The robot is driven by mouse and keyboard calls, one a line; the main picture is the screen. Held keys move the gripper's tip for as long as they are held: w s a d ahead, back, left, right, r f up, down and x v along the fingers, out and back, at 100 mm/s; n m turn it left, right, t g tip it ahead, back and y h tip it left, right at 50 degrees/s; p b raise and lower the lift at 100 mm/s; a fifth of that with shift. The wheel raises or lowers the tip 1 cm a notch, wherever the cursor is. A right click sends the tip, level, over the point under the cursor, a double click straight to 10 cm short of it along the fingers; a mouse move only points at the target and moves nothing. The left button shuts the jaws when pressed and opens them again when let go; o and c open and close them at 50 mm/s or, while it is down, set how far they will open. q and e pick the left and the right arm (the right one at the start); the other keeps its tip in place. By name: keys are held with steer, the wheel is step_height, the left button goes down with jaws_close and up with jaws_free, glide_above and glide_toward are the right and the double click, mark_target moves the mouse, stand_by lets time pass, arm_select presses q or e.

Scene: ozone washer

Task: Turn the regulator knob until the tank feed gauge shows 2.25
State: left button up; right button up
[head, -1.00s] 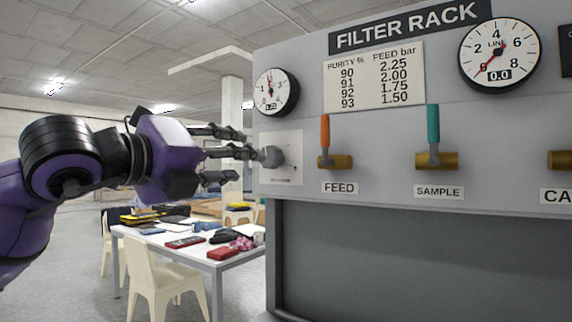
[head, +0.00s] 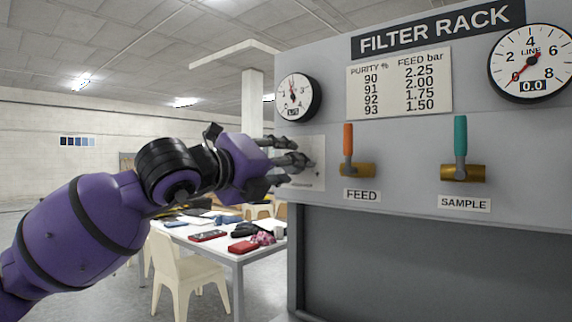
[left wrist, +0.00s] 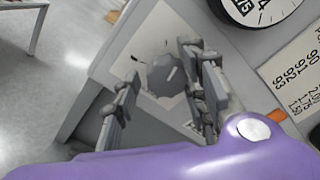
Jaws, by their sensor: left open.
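The grey faceted regulator knob (left wrist: 166,75) sits on a pale plate (left wrist: 150,35) with marks around it. In the head view my fingers hide most of the knob, but the plate (head: 316,178) shows. My left gripper (head: 292,160) is open at the knob. In the left wrist view its fingers stand on either side of the knob; contact is unclear. The round white gauge (head: 297,97) above the knob has a needle pointing near the top. Its small readout is hard to read; in the left wrist view the gauge (left wrist: 262,8) readout seems to end in 75. My right gripper is not in view.
A chart (head: 400,82) pairs purity 90 with feed 2.25 bar. The orange FEED lever (head: 348,140) and teal SAMPLE lever (head: 460,135) stand to the right. The LINE gauge (head: 531,62) reads 0.0. A cluttered table (head: 226,252) and chair (head: 188,278) are behind.

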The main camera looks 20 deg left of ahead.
arm_select(q)
steer(key=c, duration=0.4)
steer(key=shift+d+f, duration=0.1)
steer(key=c, duration=0.6)
steer(key=shift+w+f+m+b, duration=0.1)
steer(key=shift+f+m+b, duration=0.05)
steer(key=shift+m+b, duration=0.65)
steer(key=shift+m, duration=1.9)
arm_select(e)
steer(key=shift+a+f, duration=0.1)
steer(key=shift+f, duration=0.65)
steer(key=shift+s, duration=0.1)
